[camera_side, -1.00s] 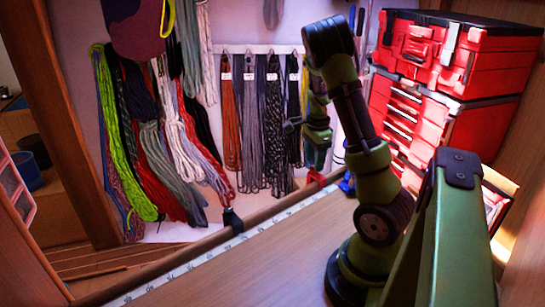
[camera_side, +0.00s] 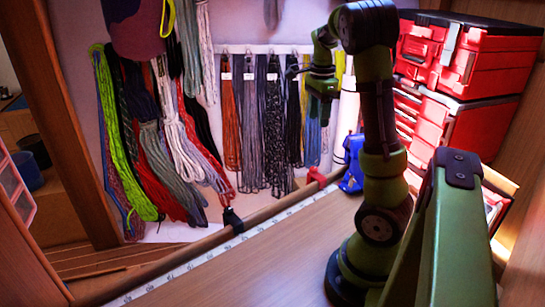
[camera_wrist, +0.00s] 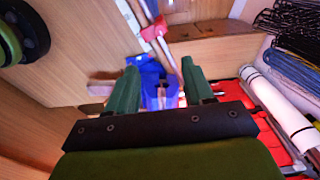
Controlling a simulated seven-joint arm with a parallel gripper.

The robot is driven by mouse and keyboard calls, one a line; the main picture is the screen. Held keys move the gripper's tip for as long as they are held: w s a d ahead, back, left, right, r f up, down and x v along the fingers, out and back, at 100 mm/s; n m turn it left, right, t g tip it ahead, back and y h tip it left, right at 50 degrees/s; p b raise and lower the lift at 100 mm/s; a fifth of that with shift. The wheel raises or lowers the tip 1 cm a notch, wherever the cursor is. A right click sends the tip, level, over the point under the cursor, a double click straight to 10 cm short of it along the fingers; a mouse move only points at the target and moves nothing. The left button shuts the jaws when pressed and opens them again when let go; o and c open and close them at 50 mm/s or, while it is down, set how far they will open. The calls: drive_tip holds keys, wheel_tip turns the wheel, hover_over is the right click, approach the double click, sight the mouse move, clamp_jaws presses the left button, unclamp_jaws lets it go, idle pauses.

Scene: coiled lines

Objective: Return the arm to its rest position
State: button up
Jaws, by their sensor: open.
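My gripper (camera_side: 319,103) is at the end of my green and black arm, raised in front of the hanging coiled lines in the side view. In the wrist view its two green fingers (camera_wrist: 157,88) stand well apart, with nothing between them that they hold. A blue object (camera_wrist: 145,78) lies beyond the fingers in that view. It also shows in the side view (camera_side: 352,165), to the right of the red clamp and apart from my gripper. My upper arm stands nearly upright, with the forearm bent over to the left.
Coiled ropes (camera_side: 268,120) hang on the wall behind. Stacked red toolboxes (camera_side: 470,60) stand at the right. A red clamp (camera_side: 317,177) sits on the rail at the bench edge. The wooden bench top (camera_side: 265,260) is bare in front of my arm.

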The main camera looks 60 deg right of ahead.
drive_tip(key=w+a+n+t+y, duration=0.1)
drive_tip(key=w+a+n+t, duration=0.15)
drive_tip(key=a+n, duration=0.55)
drive_tip(key=w+a+n+t, duration=0.1)
drive_tip(key=w+a+n, duration=0.2)
drive_tip(key=a+n, duration=0.5)
drive_tip(key=s+a+r+n+t, duration=0.1)
drive_tip(key=a+n, duration=0.1)
drive_tip(key=a, duration=0.4)
drive_tip(key=s+a+r+n+t, duration=0.1)
drive_tip(key=s+a+n, duration=0.1)
drive_tip(key=a, duration=0.4)
drive_tip(key=s+a+r+n+t+y, duration=0.1)
drive_tip(key=a+n, duration=0.1)
drive_tip(key=a, duration=0.4)
drive_tip(key=shift+s+n+t, duration=0.2)
drive_tip(key=shift+n+t, duration=0.1)
drive_tip(key=shift+t, duration=0.05)
drive_tip(key=shift+r, duration=0.1)
